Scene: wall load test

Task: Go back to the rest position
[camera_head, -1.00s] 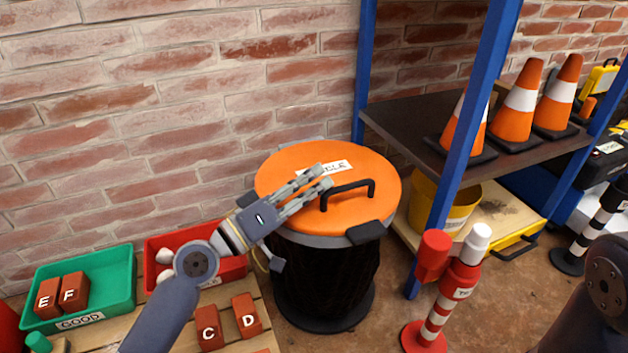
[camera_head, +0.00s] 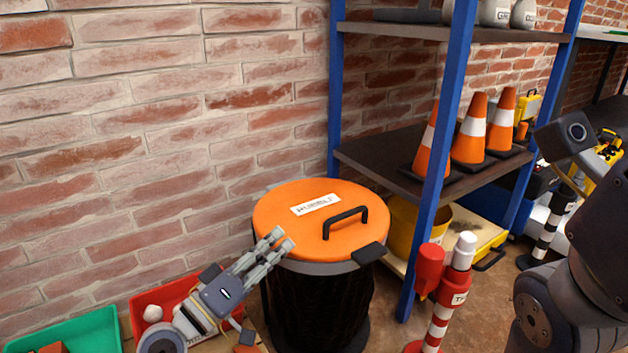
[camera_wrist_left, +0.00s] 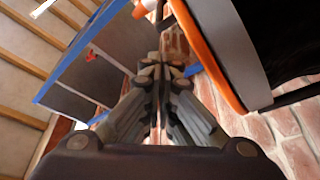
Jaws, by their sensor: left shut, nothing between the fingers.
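My left gripper (camera_head: 277,243) is shut and empty. It points up and to the right, and its fingertips overlap the left edge of the bin in the head view. In the left wrist view its fingers (camera_wrist_left: 158,68) are closed together, with nothing held. The black bin has an orange lid (camera_head: 312,229) with a black handle and a white label; the lid is on. The lid's orange rim also shows in the left wrist view (camera_wrist_left: 207,62). On the right, part of my right arm shows, but its gripper is not in view.
A red tray (camera_head: 140,306) and a green tray (camera_head: 85,330) stand at the lower left. A blue-post shelf (camera_head: 385,160) holds orange cones (camera_head: 470,130). A red-and-white post (camera_head: 440,310) stands right of the bin. A brick wall (camera_head: 150,130) is behind.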

